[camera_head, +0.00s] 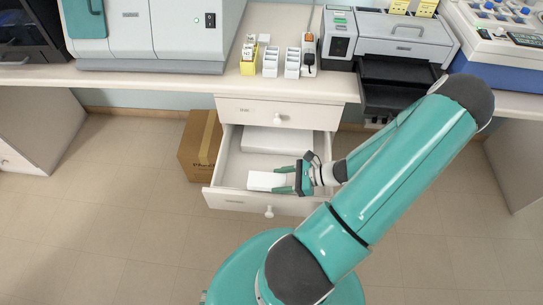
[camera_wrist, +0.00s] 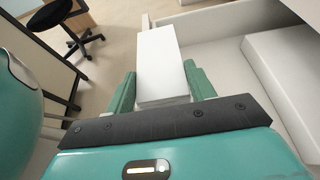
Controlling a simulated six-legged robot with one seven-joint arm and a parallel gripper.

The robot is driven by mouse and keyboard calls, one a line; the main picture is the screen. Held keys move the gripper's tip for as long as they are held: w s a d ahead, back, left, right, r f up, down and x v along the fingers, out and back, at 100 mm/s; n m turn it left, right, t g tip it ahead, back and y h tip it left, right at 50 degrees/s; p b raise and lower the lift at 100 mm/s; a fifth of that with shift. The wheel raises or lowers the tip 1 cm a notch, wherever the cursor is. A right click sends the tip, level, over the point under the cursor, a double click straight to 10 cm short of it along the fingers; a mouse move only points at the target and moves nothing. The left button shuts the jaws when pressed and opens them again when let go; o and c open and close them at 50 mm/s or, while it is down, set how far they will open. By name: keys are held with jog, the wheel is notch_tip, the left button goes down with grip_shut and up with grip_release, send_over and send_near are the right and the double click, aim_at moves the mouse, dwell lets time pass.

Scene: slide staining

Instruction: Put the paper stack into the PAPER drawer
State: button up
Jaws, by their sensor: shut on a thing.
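The paper stack (camera_head: 264,181) is a white block held between the green fingers of my gripper (camera_head: 284,180). In the wrist view the stack (camera_wrist: 161,62) sits between both fingers of my gripper (camera_wrist: 162,88). The open lower drawer (camera_head: 226,183) is pulled out below the counter, and the stack is over or inside its front left part. I cannot tell whether the stack touches the drawer floor. A second white block (camera_head: 276,141) lies at the back of the drawer; it also shows in the wrist view (camera_wrist: 285,80). The drawer's label is too small to read.
A shut upper drawer (camera_head: 279,113) is above the open one. A cardboard box (camera_head: 200,145) stands on the floor left of the drawer. A printer (camera_head: 404,36) with a dark tray stands on the counter at right. A black office chair (camera_wrist: 85,37) is on the floor beyond.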

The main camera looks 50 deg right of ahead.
jog(key=w+d+f, duration=0.1)
jog(key=w+f, duration=0.2)
jog(key=w, duration=0.1)
jog(key=w+d+f, duration=0.1)
jog(key=w+f, duration=0.2)
jog(key=w, duration=0.1)
jog(key=w+d+f, duration=0.1)
jog(key=w+f, duration=0.2)
jog(key=w, duration=0.1)
jog(key=shift+w+d, duration=0.15)
jog(key=shift+w+f, duration=0.15)
jog(key=shift+f, duration=0.05)
jog(key=shift+w+d+f, duration=0.1)
jog(key=shift+f, duration=1.55)
jog(key=shift+f, duration=0.1)
jog(key=shift+f, duration=0.5)
jog(key=o, duration=1)
jog(key=shift+o, duration=0.2)
jog(key=shift+r, duration=0.15)
